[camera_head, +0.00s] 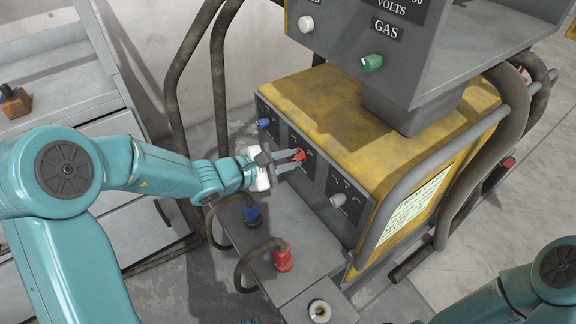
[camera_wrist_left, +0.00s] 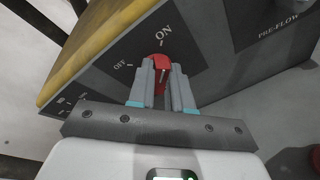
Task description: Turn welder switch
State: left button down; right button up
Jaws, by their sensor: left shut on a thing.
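The welder (camera_head: 330,105) is a yellow and dark grey box with a front panel of knobs. Its red switch (camera_head: 298,155) sits in the middle of that panel. In the left wrist view the red switch (camera_wrist_left: 160,66) lies between ON and OFF labels, and its white mark points roughly up. My left gripper (camera_head: 290,160) reaches in from the left with its fingers shut on the red switch. In the left wrist view the gripper (camera_wrist_left: 163,85) has a finger on each side of the switch and hides part of it. My right arm (camera_head: 540,285) shows at the lower right; its gripper is out of view.
A blue knob (camera_head: 264,124) and a grey-white knob (camera_head: 338,200) flank the switch. Below the panel are a blue plug (camera_head: 252,214) and a red plug (camera_head: 283,260) with cables. A grey control box (camera_head: 400,50) overhangs the welder. Metal drawers (camera_head: 110,140) stand at left.

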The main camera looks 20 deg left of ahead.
dwell(0.5)
pick_arm(q)
jog(key=c, duration=1.1)
grip_release()
jog(key=shift+o, duration=0.2)
jog(key=p+v, duration=0.3)
jog(key=v, duration=1.3)
jog(key=shift+s+p, duration=0.2)
jog(key=shift+p, duration=0.2)
jog(key=shift+s, duration=0.1)
